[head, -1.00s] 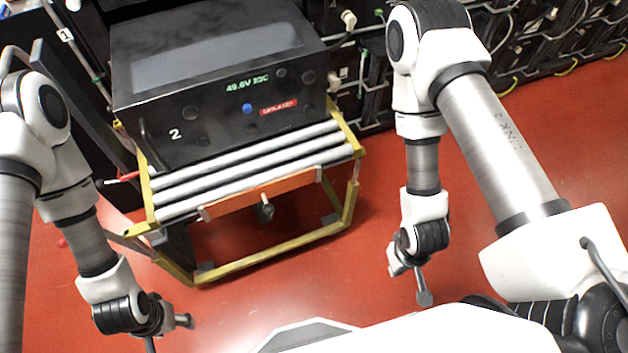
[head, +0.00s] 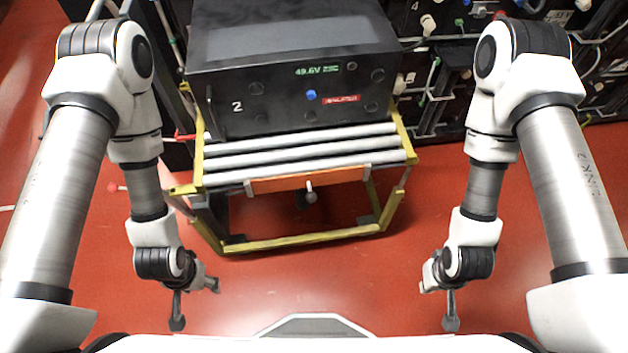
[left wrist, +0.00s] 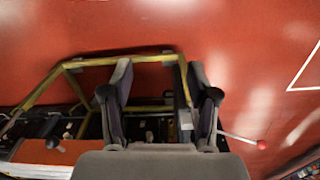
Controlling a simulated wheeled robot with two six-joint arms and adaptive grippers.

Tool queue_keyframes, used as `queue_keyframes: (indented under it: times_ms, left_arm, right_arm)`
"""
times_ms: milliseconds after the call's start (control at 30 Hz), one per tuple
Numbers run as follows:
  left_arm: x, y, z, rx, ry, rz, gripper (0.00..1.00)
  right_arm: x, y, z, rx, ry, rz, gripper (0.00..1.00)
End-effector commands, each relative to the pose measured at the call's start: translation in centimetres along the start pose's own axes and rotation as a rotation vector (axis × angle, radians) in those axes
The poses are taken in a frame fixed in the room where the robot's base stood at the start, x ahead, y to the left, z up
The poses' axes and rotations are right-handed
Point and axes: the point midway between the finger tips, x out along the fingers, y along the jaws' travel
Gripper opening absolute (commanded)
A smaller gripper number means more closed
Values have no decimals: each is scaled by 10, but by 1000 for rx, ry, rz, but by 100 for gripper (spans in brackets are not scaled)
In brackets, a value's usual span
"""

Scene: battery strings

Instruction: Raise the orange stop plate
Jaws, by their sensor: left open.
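The orange stop plate (head: 290,181) sits across the front edge of the yellow-framed roller cart (head: 300,241), just below the silver rollers. In the left wrist view the plate (left wrist: 35,152) shows at the lower left, partly cut off by my gripper body. My left gripper (head: 195,304) is open and empty, in front of the cart's left corner and apart from the plate. Its spread fingers (left wrist: 160,105) also show in the left wrist view. My right gripper (head: 438,305) hangs to the right of the cart, open and empty.
A black battery box (head: 290,60) marked 2 with a 49.6V display rests on the rollers. A red-tipped lever (head: 185,136) stands at the cart's left side. Battery racks (head: 440,90) line the back right. The red floor before the cart is clear.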

Motion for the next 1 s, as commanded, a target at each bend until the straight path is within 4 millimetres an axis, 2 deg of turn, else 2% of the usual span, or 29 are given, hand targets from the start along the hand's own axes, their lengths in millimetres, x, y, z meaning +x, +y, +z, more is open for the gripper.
queue_keyframes:
  times_ms: [467,533,600,667,767,800,833,900,1000]
  left_arm:
    - [0,0,0,0,0,0,60]
    - [0,0,-1,1,3,0,57]
    - [9,2,-13,17,48,1,57]
    - [25,8,-36,50,143,7,57]
    - [62,38,-99,144,428,54,57]
    - [73,59,-125,186,571,94,57]
    - [79,78,-141,212,682,131,57]
    - [81,126,-166,255,938,234,57]
    - [66,183,-174,261,1242,384,57]
  right_arm:
    - [0,0,0,0,0,0,0]
    - [0,0,0,0,0,0,0]
    - [-1,0,0,0,0,0,0]
    - [-3,0,0,0,0,0,0]
    - [-8,0,0,0,0,0,0]
    - [-10,0,0,0,0,0,0]
    - [-12,0,0,0,0,0,0]
    - [-15,0,0,0,0,0,0]
    - [-19,0,0,0,0,0,0]
